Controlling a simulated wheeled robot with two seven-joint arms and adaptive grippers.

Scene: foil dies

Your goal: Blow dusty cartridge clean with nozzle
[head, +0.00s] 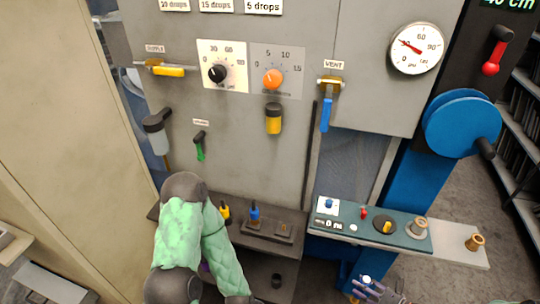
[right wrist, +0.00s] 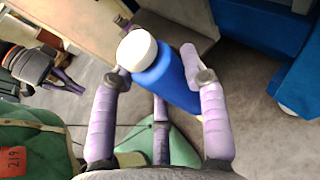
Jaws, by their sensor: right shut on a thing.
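In the right wrist view, my right gripper (right wrist: 165,75) has its purple fingers shut on a blue cylinder with a white cap (right wrist: 170,75), tilted between them. In the head view, my right gripper (head: 370,288) shows only partly at the bottom edge, below the green-topped control strip. I cannot tell whether the blue cylinder is the cartridge, and no dust can be made out on it. My left arm, in a green quilted sleeve, reaches in at the lower left, and its gripper is mostly hidden. I cannot clearly identify the nozzle.
The grey panel carries a yellow supply valve (head: 166,69), a blue vent valve (head: 327,105), an orange knob (head: 272,79) and a round gauge (head: 416,48). A dark shelf (head: 285,215) holds small yellow and blue pieces. A blue wheel (head: 461,123) is at right.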

